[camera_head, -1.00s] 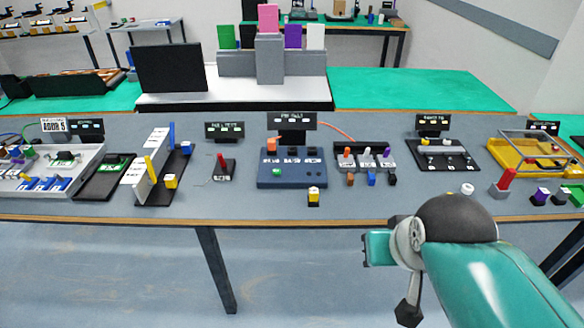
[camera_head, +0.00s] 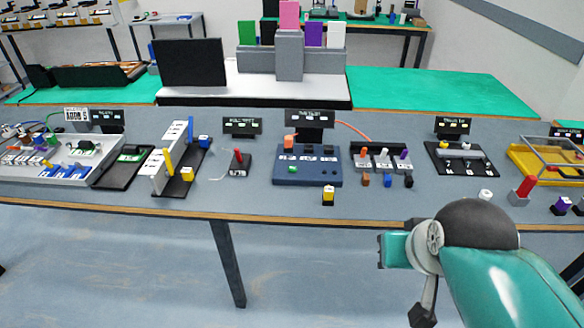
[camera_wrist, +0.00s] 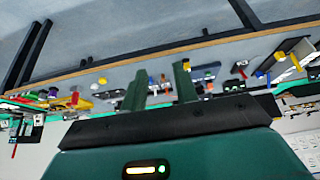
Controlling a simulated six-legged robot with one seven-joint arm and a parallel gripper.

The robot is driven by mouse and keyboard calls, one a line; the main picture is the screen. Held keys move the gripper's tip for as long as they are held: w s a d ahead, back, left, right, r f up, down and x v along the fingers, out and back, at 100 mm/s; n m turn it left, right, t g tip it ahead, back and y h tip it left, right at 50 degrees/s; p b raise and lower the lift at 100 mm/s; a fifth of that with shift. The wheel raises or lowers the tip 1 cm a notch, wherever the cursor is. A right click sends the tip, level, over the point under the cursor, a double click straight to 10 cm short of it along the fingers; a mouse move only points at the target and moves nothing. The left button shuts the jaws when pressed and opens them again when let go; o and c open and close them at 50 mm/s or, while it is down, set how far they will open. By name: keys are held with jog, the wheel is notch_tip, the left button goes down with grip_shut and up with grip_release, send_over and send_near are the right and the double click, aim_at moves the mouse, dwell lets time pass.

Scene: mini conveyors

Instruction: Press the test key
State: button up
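I cannot make out a key labelled "test". A dark blue box (camera_head: 306,172) on the grey bench carries an orange block (camera_head: 289,141), a small green key (camera_head: 292,169) and several labelled dark parts. A sign (camera_head: 310,118) stands behind it; its lettering is too small to read surely. Left of it, a small black box (camera_head: 237,165) has a red lever. In the wrist view, my gripper (camera_wrist: 160,82) shows two green fingers apart with nothing between them. The bench devices appear upside down beyond them. In the head view the fingers are hidden; my arm stays in front of the bench.
A white board with yellow pegs (camera_head: 168,158) is to the left. The floor before the bench is clear.

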grip_shut()
dwell(1.5)
